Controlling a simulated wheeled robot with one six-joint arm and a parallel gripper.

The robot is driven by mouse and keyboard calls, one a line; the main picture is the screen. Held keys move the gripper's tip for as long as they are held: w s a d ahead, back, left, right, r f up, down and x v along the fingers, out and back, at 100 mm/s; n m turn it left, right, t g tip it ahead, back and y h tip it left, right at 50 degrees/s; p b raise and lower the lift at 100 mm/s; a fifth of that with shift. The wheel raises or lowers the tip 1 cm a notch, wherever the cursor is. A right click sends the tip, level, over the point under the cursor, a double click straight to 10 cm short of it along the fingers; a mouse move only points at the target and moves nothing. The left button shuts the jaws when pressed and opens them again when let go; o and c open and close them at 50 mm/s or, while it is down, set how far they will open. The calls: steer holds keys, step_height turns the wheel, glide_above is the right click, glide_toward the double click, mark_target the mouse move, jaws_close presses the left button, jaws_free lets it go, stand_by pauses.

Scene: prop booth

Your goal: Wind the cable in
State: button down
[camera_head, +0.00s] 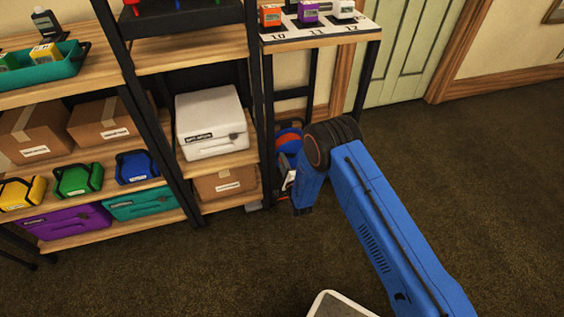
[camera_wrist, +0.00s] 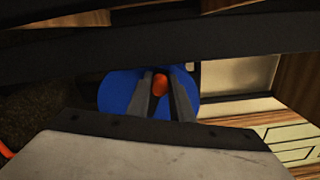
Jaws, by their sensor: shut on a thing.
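A blue cable reel (camera_head: 289,141) stands low beneath the numbered stand, partly hidden by my arm. In the wrist view its blue disc (camera_wrist: 115,91) fills the middle, with an orange-red knob (camera_wrist: 160,84) in front of it. My gripper (camera_wrist: 162,80) is shut on this knob, one finger on each side. In the head view my gripper is mostly hidden by my blue arm. A bit of orange (camera_wrist: 6,151), perhaps cable, shows at the left edge of the wrist view. How much cable is out cannot be seen.
The stand (camera_head: 325,37) above the reel carries several small devices, and its dark legs are close to my arm. A shelf rack (camera_head: 150,59) with bins, boxes and cases (camera_head: 211,125) is on the left. Open carpet (camera_head: 485,165) lies to the right, before a green door (camera_head: 412,45).

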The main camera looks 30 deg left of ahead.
steer(key=c, duration=1.6)
jaws_free()
steer(key=shift+o, duration=0.2)
steer(key=v, duration=1.7)
steer(key=shift+d, duration=0.25)
steer(key=shift+s+f, duration=0.1)
